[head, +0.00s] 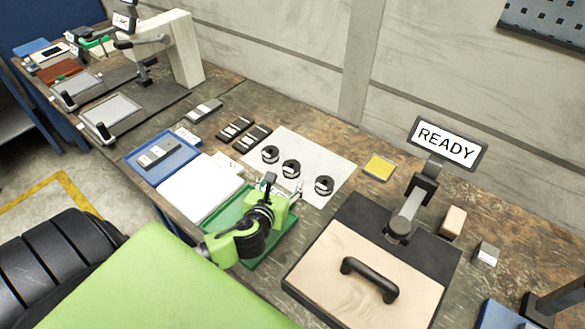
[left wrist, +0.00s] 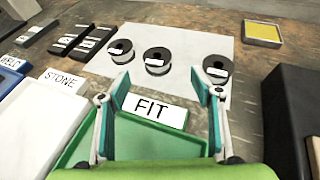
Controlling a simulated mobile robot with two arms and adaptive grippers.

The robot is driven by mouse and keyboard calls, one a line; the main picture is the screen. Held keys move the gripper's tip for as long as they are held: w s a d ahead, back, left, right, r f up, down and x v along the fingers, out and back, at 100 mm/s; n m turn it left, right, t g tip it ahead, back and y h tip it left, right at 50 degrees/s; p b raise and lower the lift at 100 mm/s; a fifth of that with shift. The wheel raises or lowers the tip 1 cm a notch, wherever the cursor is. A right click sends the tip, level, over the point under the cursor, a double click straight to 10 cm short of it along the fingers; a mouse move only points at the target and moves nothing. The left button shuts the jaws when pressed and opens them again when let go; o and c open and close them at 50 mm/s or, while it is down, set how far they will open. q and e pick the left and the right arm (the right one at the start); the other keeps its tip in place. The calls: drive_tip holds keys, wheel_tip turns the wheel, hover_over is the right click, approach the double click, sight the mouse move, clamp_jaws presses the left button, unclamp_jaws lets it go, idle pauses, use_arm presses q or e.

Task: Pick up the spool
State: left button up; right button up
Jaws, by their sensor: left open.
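Three black spools with pale labels stand in a row on a white sheet (head: 300,142): a left spool (head: 270,154), a middle spool (head: 291,169) and a right spool (head: 324,185). My left gripper (head: 283,186) is open and empty above the green tray (head: 284,237), on the near side of the spools. In the left wrist view the left spool (left wrist: 120,51) and the middle spool (left wrist: 157,61) lie beyond the open fingers (left wrist: 160,84). The right spool (left wrist: 216,69) shows just past the right fingertip. My right gripper is out of view.
A "FIT" card (left wrist: 155,110) is by the green tray. A white tray (head: 200,187), a blue tray (head: 163,157) and dark labelled blocks (head: 253,137) are to the left. A board with a black handle (head: 370,278) and a "READY" sign (head: 446,143) stand to the right.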

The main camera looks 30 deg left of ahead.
sight(292, 166)
use_arm(q)
drive_tip(key=x, duration=0.6)
drive_tip(key=shift+w+a+f, duration=0.15)
drive_tip(key=shift+w+f, duration=0.05)
drive_tip(key=shift+w, duration=0.1)
drive_tip(key=shift+f+x, duration=0.15)
drive_tip(key=shift+x, duration=1.1)
drive_tip(key=shift+f+x, duration=0.2)
drive_tip(key=shift+x, duration=1.1)
drive_tip(key=shift+s+a, duration=0.2)
drive_tip(key=shift+r, duration=0.1)
drive_tip(key=c, duration=1.3)
